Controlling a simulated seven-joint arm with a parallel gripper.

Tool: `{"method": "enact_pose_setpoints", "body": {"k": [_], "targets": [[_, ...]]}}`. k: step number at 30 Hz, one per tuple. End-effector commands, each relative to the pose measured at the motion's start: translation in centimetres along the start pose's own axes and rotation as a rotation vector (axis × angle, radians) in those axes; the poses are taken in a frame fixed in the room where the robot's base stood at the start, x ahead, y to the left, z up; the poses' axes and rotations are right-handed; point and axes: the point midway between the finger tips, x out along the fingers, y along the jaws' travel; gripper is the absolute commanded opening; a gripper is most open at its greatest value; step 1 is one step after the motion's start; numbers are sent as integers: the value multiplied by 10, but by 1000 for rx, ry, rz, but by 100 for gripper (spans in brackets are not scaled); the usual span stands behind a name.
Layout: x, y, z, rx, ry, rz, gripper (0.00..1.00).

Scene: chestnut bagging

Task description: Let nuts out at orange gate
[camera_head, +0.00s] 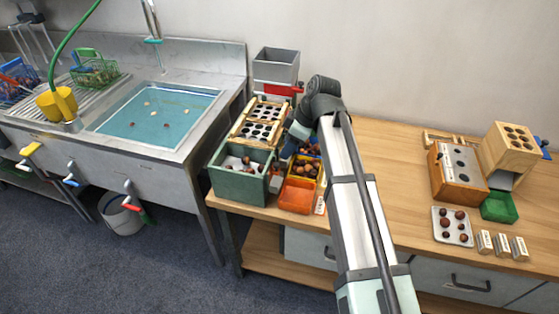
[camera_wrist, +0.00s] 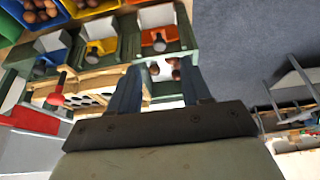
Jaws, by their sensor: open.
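The sorter's orange gate piece (camera_wrist: 150,37) shows in the wrist view at the mouth of a green-walled compartment. In the head view my gripper (camera_head: 291,142) is beside the sorter, partly hidden by my arm. The orange bin (camera_head: 296,196) stands at the sorter's front right and looks mostly empty. The orange gate is hidden in the head view.
A green box (camera_head: 239,187) with several nuts stands left of the orange bin. Yellow (camera_wrist: 103,46) and blue (camera_wrist: 51,42) gate pieces sit close beside the orange one. A grey hopper (camera_head: 275,67) stands behind, and a wooden box (camera_head: 456,184) stands right.

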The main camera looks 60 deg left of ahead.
Motion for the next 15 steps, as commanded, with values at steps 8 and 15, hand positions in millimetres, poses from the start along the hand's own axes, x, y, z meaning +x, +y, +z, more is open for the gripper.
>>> {"method": "enact_pose_setpoints", "body": {"k": [8, 15], "targets": [[47, 0, 0, 1, -1, -1, 48], [71, 0, 0, 2, -1, 0, 48]]}}
